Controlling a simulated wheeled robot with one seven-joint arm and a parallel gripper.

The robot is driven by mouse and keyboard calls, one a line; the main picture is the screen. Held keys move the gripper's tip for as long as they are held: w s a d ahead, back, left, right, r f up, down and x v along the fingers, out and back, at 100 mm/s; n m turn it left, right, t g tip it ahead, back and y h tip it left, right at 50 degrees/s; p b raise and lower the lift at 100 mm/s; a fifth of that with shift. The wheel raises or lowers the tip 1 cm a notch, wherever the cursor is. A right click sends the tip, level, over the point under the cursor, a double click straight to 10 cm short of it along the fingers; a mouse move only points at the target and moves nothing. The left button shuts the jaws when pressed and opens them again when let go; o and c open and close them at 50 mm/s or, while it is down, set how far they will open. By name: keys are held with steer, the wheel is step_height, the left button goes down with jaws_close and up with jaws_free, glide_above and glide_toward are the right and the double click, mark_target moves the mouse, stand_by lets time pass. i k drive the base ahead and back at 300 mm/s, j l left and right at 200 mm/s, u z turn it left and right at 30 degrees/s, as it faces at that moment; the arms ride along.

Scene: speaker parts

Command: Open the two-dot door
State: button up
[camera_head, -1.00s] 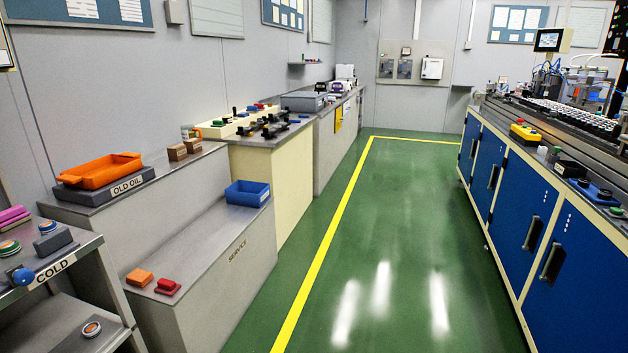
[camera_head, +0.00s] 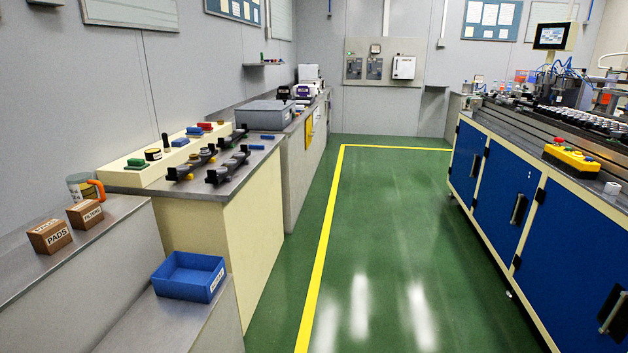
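Blue cabinet doors line the front of the workbench on the right. The far door (camera_head: 464,158), the middle door (camera_head: 497,190) and the near door (camera_head: 573,255) all look shut, each with a dark upright handle. The middle door's handle (camera_head: 519,210) and the near door's handle (camera_head: 613,308) are on their right sides. My gripper is not in view.
Green floor (camera_head: 390,240) is clear between the workbench and the left counters, with a yellow line (camera_head: 323,250) along its left. A blue bin (camera_head: 188,276) sits on the low left counter. A yellow button box (camera_head: 571,158) stands on the workbench.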

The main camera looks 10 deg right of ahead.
mark_target(508, 190)
steer(key=i+z, duration=0.2)
steer(key=i, duration=0.45)
steer(key=i+z, duration=0.2)
steer(key=i, duration=0.45)
steer(key=i+j+z, duration=0.2)
steer(key=i, duration=0.45)
steer(key=i+z, duration=0.2)
steer(key=i, duration=0.75)
steer(key=i+j+z, duration=0.15)
steer(key=i, duration=0.8)
steer(key=i+j+z, duration=0.1)
steer(key=i+z, duration=0.15)
steer(key=i, duration=0.2)
steer(key=i+j+z, duration=0.25)
steer(key=i, duration=0.2)
